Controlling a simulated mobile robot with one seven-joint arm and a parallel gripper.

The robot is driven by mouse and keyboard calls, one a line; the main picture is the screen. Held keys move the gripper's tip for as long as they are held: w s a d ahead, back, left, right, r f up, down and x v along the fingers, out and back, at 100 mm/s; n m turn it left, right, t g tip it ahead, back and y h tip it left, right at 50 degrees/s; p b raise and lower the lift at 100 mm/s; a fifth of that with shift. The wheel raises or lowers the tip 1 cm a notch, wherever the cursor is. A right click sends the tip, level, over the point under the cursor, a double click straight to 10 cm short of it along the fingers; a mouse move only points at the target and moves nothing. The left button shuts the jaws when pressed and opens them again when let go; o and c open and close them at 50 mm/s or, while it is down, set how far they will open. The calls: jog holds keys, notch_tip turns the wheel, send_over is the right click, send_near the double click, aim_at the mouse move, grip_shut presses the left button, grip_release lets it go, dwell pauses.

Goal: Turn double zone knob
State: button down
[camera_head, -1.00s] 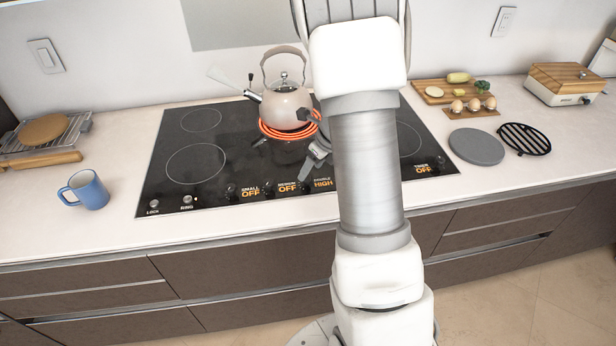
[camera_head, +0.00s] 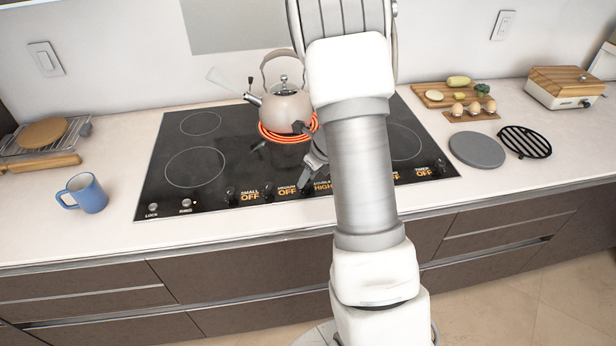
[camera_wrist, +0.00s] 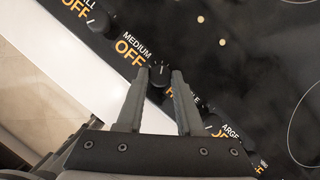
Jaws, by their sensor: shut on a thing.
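The double zone knob (camera_wrist: 159,71) is a small black knob with a pale mark, just right of the MEDIUM OFF label in the wrist view. My gripper (camera_wrist: 160,75) has its two grey fingers on either side of this knob and is shut on it. In the head view, my gripper (camera_head: 307,182) is at the front edge of the black cooktop (camera_head: 225,158), partly hidden by my arm. The orange HIGH label (camera_head: 322,186) shows beside it, partly covered. A ring glows red under the kettle (camera_head: 284,108).
A blue mug (camera_head: 86,193) stands left of the cooktop. The medium knob (camera_wrist: 98,22) is beside my gripper. A grey round plate (camera_head: 477,149) and a black trivet (camera_head: 525,141) lie to the right. The counter's front strip is clear.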

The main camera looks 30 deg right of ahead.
jog(key=shift+n, duration=0.3)
jog(key=n, duration=0.1)
jog(key=n+g+y, duration=0.1)
jog(key=n, duration=0.1)
jog(key=n+y, duration=0.1)
jog(key=n, duration=0.1)
jog(key=shift+w+d, duration=0.15)
jog(key=shift+d, duration=0.1)
jog(key=n+g, duration=0.1)
jog(key=n, duration=0.2)
jog(key=n+g, duration=0.1)
jog(key=n, duration=0.2)
jog(key=shift+w+n+g+y, duration=0.2)
jog(key=shift+n+g+y, duration=0.1)
jog(key=shift+n+y, duration=0.1)
jog(key=n, duration=0.2)
jog(key=n+g, duration=0.1)
jog(key=n, duration=0.1)
jog(key=n+g, duration=0.1)
jog(key=n, duration=0.1)
jog(key=shift+w, duration=0.25)
jog(key=n+g, duration=0.1)
jog(key=n, duration=0.1)
jog(key=n+g+h, duration=0.1)
jog(key=n, duration=0.2)
jog(key=shift+w+a+n+h, duration=0.15)
jog(key=shift+n+h, duration=0.15)
jog(key=c, duration=0.6)
grip_release()
jog(key=shift+o, duration=0.2)
